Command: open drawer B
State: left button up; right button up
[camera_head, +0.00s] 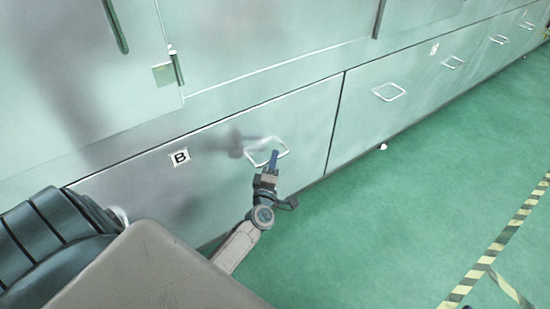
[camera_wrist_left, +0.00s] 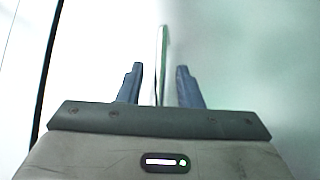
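Drawer B (camera_head: 225,175) is a pale green front low in the cabinet wall, marked by a label with the letter B (camera_head: 180,157). It looks closed, flush with the panel beside it. Its white loop handle (camera_head: 253,144) sticks out to the right of the label. My left gripper (camera_head: 274,157) is at the handle. In the left wrist view, the blue fingers of my left gripper (camera_wrist_left: 160,85) are apart, with the handle bar (camera_wrist_left: 163,50) between them. A gap shows on both sides of the bar. My right gripper is not in view.
More drawers with loop handles (camera_head: 389,92) run off to the right. Taller doors with dark upright handles (camera_head: 115,27) stand above. The green floor (camera_head: 400,210) in front is clear, with yellow-black striped tape (camera_head: 490,255) at right. A small white object (camera_head: 383,147) lies by the cabinet base.

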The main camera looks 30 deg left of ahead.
pick_arm(q)
jog(key=shift+x, duration=0.85)
grip_shut()
